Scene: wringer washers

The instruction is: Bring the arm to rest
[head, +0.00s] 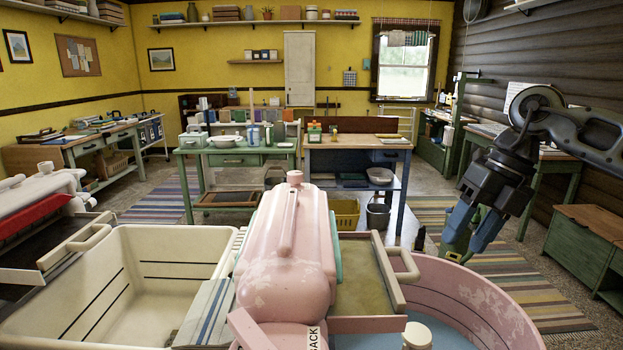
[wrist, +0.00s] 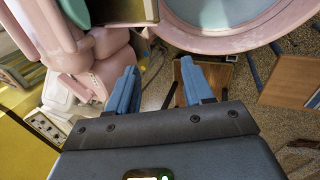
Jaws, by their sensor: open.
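My gripper (head: 466,232) is at the right of the head view, at the end of my dark arm. Its blue fingers point down, apart from each other, with nothing between them. It hangs just beyond the far rim of the pink washer tub (head: 470,290), clear of it as far as I can tell. In the wrist view my gripper (wrist: 157,85) shows two separated blue fingers, and the pink tub (wrist: 225,42) lies beyond them at the top.
The pink wringer head (head: 285,245) stands in the front middle, beside a cream basin (head: 140,260). A green table (head: 235,160) and a blue table (head: 355,150) stand behind. A green chest (head: 590,250) is at the right. Striped rugs cover parts of the floor.

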